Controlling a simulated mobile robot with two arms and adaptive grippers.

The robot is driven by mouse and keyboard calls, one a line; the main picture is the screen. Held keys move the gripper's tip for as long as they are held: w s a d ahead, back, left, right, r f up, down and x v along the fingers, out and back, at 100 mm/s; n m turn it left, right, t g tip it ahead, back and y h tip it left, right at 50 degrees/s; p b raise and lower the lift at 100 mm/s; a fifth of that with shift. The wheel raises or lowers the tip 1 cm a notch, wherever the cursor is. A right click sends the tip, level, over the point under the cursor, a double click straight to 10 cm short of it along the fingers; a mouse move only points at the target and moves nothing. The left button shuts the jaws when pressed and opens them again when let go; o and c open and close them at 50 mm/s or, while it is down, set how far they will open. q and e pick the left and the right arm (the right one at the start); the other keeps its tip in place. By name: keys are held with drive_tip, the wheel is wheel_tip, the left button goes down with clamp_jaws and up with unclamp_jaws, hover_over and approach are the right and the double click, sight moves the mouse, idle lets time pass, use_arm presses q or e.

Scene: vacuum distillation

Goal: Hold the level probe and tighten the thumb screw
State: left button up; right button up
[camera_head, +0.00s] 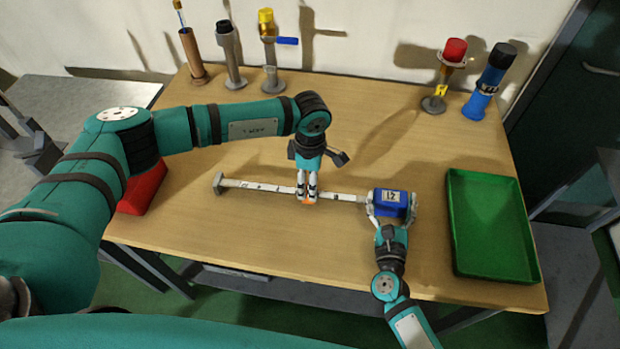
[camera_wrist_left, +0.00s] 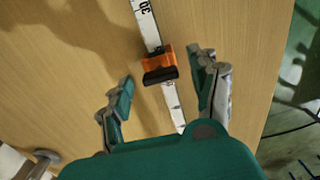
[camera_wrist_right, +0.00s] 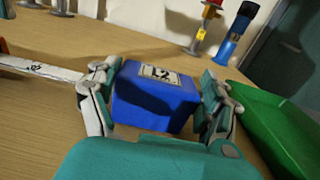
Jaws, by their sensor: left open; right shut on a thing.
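The level probe lies across the table: a white graduated rod (camera_head: 250,187) with a grey end at the left and a blue head (camera_head: 389,204) labelled L2 at the right. My right gripper (camera_head: 391,201) is shut on the blue head, with a finger on each side of it in the right wrist view (camera_wrist_right: 155,100). An orange slider (camera_wrist_left: 158,62) with a dark thumb screw (camera_wrist_left: 160,76) sits around the rod. My left gripper (camera_head: 306,194) is over the slider, its fingers open on either side of the rod and apart from the slider in the left wrist view.
A green tray (camera_head: 455,235) stands at the right of the table, near the blue head. A red object (camera_head: 143,190) is at the left, partly behind my left arm. Several upright instruments, including a blue one (camera_head: 479,103), stand along the back edge.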

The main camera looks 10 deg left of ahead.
use_arm(q)
wheel_tip(320, 180, up, 12)
idle(0.6)
idle(0.5)
use_arm(e)
drive_tip(key=o, duration=1.6)
drive_tip(key=s, duration=0.8)
drive_tip(key=s+d, duration=0.1)
drive_tip(key=s, duration=0.3)
drive_tip(key=shift+f, duration=0.1)
